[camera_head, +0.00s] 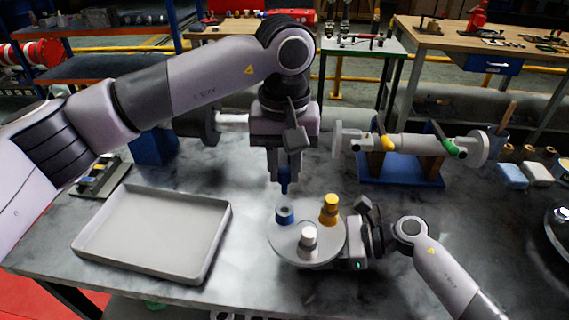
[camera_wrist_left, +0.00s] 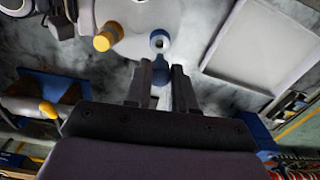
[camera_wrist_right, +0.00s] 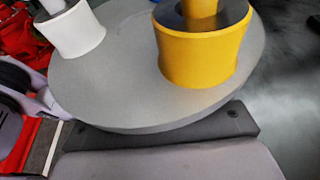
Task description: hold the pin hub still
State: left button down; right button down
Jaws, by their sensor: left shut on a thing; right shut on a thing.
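The pin hub (camera_head: 285,244) is a grey round disc above the table, with blue (camera_head: 284,215), yellow (camera_head: 329,212) and white (camera_head: 308,240) collars. The yellow and white collars have pins of their own colour in them; the blue collar is empty. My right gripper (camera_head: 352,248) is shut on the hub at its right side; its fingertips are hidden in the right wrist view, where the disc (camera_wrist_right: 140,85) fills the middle. My left gripper (camera_head: 285,172) points down, shut on a blue pin (camera_head: 284,184). The pin is above the blue collar, apart from it in the head view.
An empty grey tray (camera_head: 150,235) lies at the left of the table. A shaft (camera_head: 415,145) rests on a blue stand (camera_head: 400,172) behind the hub at the right. Blue and white blocks (camera_head: 513,175) lie at the far right. The table right of the stand's front is mostly clear.

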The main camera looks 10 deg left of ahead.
aim_at(284, 193)
pick_arm(q)
jog(key=shift+f, duration=0.1)
dwell(0.3)
jog(key=shift+f, duration=1.55)
jog(key=shift+f, duration=1.55)
pick_arm(e)
jog(key=shift+r, duration=0.1)
dwell(0.3)
pick_arm(q)
jog(key=c, duration=0.9)
grip_release()
jog(key=shift+o, duration=0.2)
jog(key=shift+r, duration=0.1)
notch_tip(284, 193, up, 12)
jog(key=shift+f, duration=0.1)
pick_arm(e)
jog(key=shift+c, duration=0.5)
grip_release()
